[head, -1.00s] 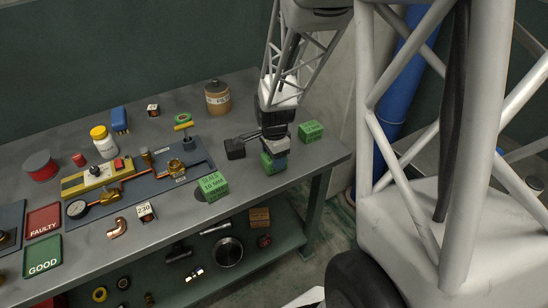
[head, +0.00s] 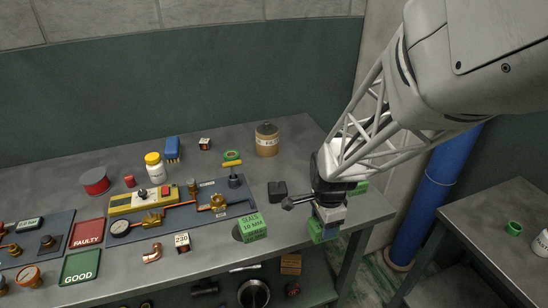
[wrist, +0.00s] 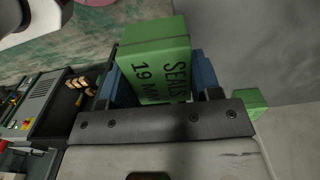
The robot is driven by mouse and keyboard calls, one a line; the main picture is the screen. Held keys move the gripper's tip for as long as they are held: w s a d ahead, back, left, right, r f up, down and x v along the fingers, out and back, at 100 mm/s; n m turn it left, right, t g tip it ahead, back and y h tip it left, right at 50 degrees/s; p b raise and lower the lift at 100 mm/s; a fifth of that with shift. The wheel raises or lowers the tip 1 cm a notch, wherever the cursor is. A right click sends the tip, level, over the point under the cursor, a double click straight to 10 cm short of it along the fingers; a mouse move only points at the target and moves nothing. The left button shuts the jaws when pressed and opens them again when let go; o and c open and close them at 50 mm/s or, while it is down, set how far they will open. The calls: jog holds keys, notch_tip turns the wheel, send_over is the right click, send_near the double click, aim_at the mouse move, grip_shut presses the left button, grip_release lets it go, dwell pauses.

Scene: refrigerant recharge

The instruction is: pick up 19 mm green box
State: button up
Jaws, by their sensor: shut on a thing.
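The green box marked SEALS 19 MM (wrist: 153,62) is between the blue fingers of my gripper (wrist: 160,88) in the wrist view. In the head view, my gripper (head: 328,214) points down near the front right edge of the table. It is shut on the same green box (head: 316,231), which is partly hidden by the fingers. I cannot tell whether the box touches the table.
A green SEALS 10 MM box (head: 252,228) stands left of my gripper. Another green box (head: 358,188) is partly hidden behind it. A dark block (head: 277,191) sits to the left. A second table (head: 505,215) stands at the right.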

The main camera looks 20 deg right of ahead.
jog(key=s+a, duration=0.1)
jog(key=s, duration=0.4)
jog(key=shift+s+a+r, duration=0.25)
jog(key=shift+s+a, duration=0.1)
jog(key=shift+s, duration=0.05)
jog(key=shift+a, duration=0.1)
dwell(0.5)
